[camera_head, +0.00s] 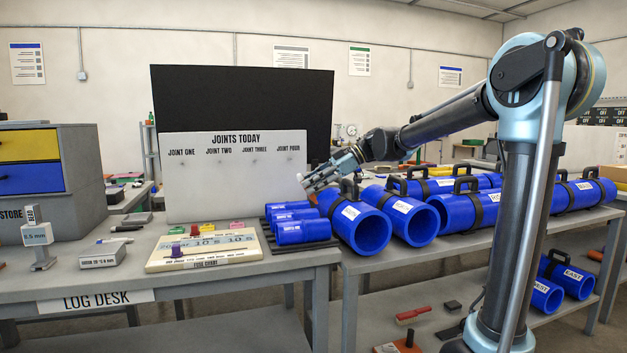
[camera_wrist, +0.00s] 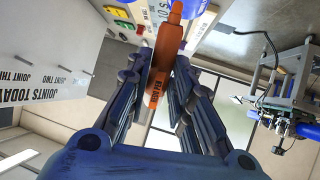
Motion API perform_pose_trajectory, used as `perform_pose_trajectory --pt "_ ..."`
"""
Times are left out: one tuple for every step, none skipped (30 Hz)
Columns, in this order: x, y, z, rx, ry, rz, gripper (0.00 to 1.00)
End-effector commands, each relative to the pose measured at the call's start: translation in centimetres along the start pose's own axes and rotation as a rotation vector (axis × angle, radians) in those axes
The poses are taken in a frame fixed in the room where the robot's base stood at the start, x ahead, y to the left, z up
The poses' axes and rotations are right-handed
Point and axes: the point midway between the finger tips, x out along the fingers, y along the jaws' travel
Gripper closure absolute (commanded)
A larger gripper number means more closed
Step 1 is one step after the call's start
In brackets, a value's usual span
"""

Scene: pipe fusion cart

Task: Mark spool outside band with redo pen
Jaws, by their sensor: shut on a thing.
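My gripper (camera_wrist: 165,60) is shut on an orange pen (camera_wrist: 165,68) with dark lettering, which shows large in the wrist view. In the head view my gripper (camera_head: 318,178) is raised in front of the white board, above the small spools; the pen is hard to make out there. Blue spools with black handles, including a large one (camera_head: 370,232) and another beside it (camera_head: 416,226), lie on the right table with white labels. Smaller blue spools (camera_head: 303,233) lie on a dark ribbed rack left of them. Which spool is outside the band I cannot tell.
The white "JOINTS TODAY" board (camera_head: 235,195) stands on the log desk (camera_head: 60,285). A fuse count board (camera_head: 165,262) with coloured pieces lies in front. A bead gauge (camera_head: 38,235) and a grey block (camera_head: 102,255) are left. More blue spools (camera_head: 572,277) lie on the lower shelf.

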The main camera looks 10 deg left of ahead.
Motion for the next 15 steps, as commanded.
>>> perform_pose_trajectory --pt "0.2 0.0 0.4 0.001 0.000 0.001 0.94" --pt "0.3 0.0 0.6 0.001 0.000 0.001 0.94" --pt "0.4 -0.1 0.9 0.001 0.000 0.002 0.94" --pt "0.5 -0.1 1.2 0.001 0.000 0.002 0.94" --pt "0.6 -0.1 1.4 0.002 0.000 0.003 0.94" --pt "0.7 -0.1 1.7 0.002 -0.001 0.003 0.94" --pt "0.8 -0.1 1.9 0.002 -0.001 0.003 0.94" --pt "0.9 -0.2 2.1 0.002 -0.001 0.003 0.94" --pt "1.1 -0.2 2.4 0.002 -0.001 0.003 0.94" --pt "1.2 -0.3 2.6 0.002 -0.001 0.003 0.94" --pt "1.3 -0.3 2.7 0.002 -0.001 0.003 0.94" --pt "1.4 -0.3 3.0 0.002 -0.001 0.003 0.94" --pt "1.5 -0.3 3.1 0.002 -0.001 0.003 0.94" --pt "1.6 -0.3 3.2 0.002 -0.001 0.003 0.94" --pt "1.7 -0.3 3.4 0.002 -0.001 0.003 0.94"
